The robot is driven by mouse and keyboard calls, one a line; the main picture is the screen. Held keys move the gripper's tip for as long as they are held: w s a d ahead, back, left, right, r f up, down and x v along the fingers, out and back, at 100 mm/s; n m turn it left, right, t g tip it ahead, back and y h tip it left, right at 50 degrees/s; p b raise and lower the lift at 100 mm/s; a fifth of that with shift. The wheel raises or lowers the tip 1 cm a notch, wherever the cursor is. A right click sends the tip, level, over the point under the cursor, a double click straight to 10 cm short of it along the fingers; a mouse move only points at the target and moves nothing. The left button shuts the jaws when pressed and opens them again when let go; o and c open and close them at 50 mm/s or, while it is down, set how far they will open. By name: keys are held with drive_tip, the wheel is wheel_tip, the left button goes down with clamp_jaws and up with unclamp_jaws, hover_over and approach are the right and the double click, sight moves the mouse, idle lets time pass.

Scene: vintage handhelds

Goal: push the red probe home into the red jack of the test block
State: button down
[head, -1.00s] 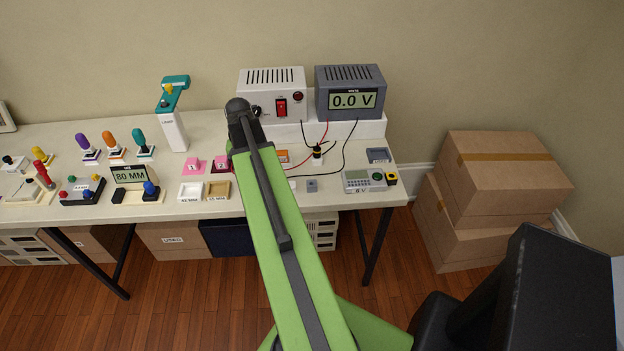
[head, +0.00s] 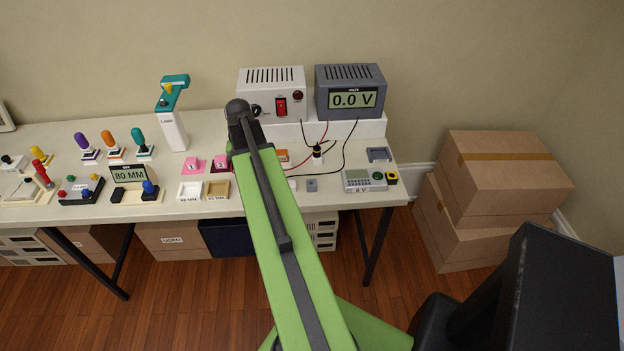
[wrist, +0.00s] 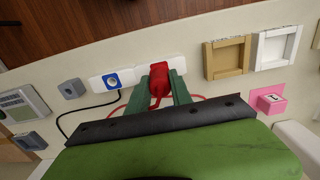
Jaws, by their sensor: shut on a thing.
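The red probe (wrist: 160,80) is held upright or nearly so between the green fingers of my gripper (wrist: 160,84) in the wrist view. It stands over the right part of the white test block (wrist: 136,77). The probe and fingers hide the red jack, so I cannot tell how deep the tip sits. A blue square fitting (wrist: 113,80) with a pale centre is on the block's left part, and a black lead runs from there. A red lead (wrist: 197,97) shows beside the fingers. In the head view my arm hides the gripper and probe.
A tan tray (wrist: 228,58) and a white tray (wrist: 275,48) lie right of the block in the wrist view, with a pink block (wrist: 268,100). A small grey box (wrist: 70,90) is at left. The meter (head: 350,92) reads 0.0 V in the head view.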

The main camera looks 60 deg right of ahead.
drive_tip(key=shift+f+b, duration=0.3)
drive_tip(key=shift+f, duration=0.15)
drive_tip(key=shift+f+b, duration=0.45)
drive_tip(key=c, duration=1.1)
unclamp_jaws()
drive_tip(key=shift+c, duration=1.2)
wheel_tip(320, 180, up, 7)
drive_tip(key=p, duration=0.7)
drive_tip(key=shift+r, duration=0.1)
